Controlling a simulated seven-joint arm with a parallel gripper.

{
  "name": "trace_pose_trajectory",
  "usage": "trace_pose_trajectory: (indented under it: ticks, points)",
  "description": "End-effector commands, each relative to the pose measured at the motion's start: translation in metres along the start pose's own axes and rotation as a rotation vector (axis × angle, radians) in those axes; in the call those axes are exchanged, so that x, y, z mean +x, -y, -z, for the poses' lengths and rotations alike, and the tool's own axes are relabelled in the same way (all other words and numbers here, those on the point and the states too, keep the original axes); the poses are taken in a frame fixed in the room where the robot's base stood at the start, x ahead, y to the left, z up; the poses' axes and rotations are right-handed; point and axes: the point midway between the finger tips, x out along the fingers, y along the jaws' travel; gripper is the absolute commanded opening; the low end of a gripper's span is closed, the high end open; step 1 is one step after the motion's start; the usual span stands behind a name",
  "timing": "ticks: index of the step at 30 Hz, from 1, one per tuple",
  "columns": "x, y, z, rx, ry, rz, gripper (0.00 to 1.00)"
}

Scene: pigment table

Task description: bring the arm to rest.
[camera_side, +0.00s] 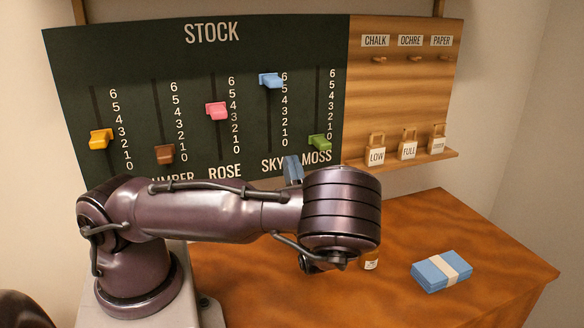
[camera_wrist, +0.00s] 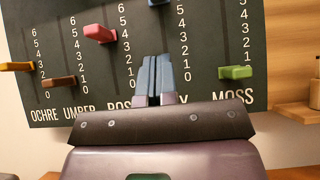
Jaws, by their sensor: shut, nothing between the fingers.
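My gripper (camera_wrist: 154,80) is shut and empty, with its two blue-grey fingers together in the wrist view. They point at the dark stock board (camera_side: 290,42), in front of the area between the ROSE and SKY columns. I cannot tell the exact gap to the board. On the board are a yellow slider (camera_side: 101,138), a brown slider (camera_side: 164,153) low down, a pink slider (camera_side: 217,110), a blue slider (camera_side: 271,80) near the top and a green slider (camera_side: 319,142) low down.
A wooden panel (camera_side: 404,100) at right has CHALK, OCHRE and PAPER pegs. Its ledge (camera_side: 449,154) holds tags, two reading LOW (camera_side: 377,156) and FULL (camera_side: 408,150). A banded blue bundle (camera_side: 441,270) lies on the wooden table (camera_side: 440,215).

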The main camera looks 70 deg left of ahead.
Motion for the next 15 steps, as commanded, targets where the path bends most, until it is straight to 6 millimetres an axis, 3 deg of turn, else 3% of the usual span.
trace_pose_trajectory:
  ticks: [11,15]
  points:
    - [0.000,-0.001,0.005,-0.008,-0.027,-0.007,0.00]
    - [-0.005,-0.024,0.024,-0.006,-0.152,-0.102,0.00]
